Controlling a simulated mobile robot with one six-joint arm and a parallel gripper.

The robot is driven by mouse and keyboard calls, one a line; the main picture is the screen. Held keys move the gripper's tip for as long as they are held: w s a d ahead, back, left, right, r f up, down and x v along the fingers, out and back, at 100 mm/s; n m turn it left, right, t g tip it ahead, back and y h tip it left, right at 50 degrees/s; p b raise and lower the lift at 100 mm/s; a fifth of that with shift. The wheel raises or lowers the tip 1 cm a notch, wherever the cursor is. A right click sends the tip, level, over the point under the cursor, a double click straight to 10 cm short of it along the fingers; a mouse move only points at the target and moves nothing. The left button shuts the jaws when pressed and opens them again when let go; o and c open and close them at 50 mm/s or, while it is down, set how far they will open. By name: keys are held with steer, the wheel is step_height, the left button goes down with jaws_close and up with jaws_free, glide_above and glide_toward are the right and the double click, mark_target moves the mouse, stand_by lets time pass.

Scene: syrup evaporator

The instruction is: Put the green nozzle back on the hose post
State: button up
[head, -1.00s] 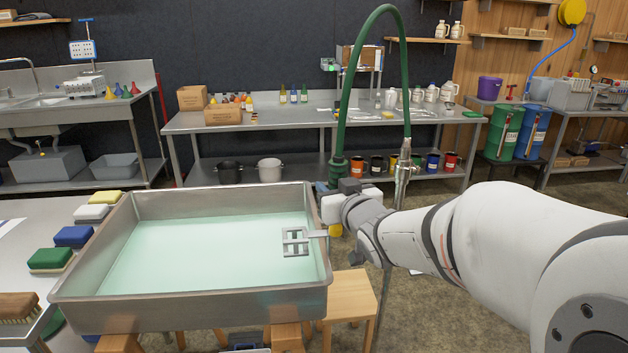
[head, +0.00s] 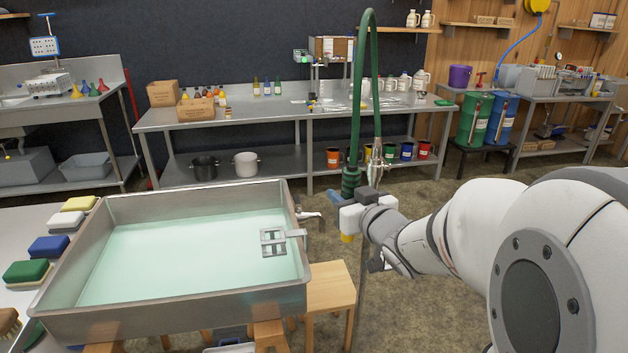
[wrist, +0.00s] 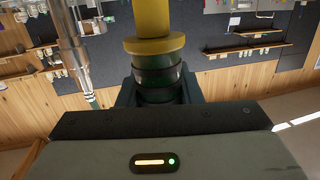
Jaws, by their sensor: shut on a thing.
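The green nozzle (head: 350,183) hangs at the end of the green hose (head: 360,75), with its yellow tip (head: 346,238) pointing down. My gripper (head: 352,200) is shut around its body and holds it beyond the pan's right rim. The metal hose post (head: 376,160) stands just right of the nozzle, apparently close; the depth between them is hard to judge. In the wrist view, the nozzle's dark body (wrist: 160,78) sits between my jaws (wrist: 158,98), its yellow end upward. The post (wrist: 72,45) shows at left, apart from it.
A steel pan (head: 60,290) of pale liquid, with a slotted metal piece (head: 274,242) and a tap (head: 310,215), is left of my gripper. A wooden stool (head: 330,287) stands below. A workbench (head: 215,125) runs behind. Open floor lies to the right.

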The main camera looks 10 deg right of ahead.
steer(key=s+d+p, duration=0.3)
steer(key=s+d, duration=0.1)
steer(key=d, duration=0.5)
steer(key=shift+s, duration=0.15)
stand_by(0.4)
steer(key=shift+f, duration=0.15)
steer(key=shift+f+b, duration=0.85)
steer(key=shift+f, duration=0.05)
steer(key=shift+f+b, duration=2)
steer(key=shift+f, duration=0.55)
stand_by(1.4)
stand_by(0.3)
steer(key=o, duration=1.2)
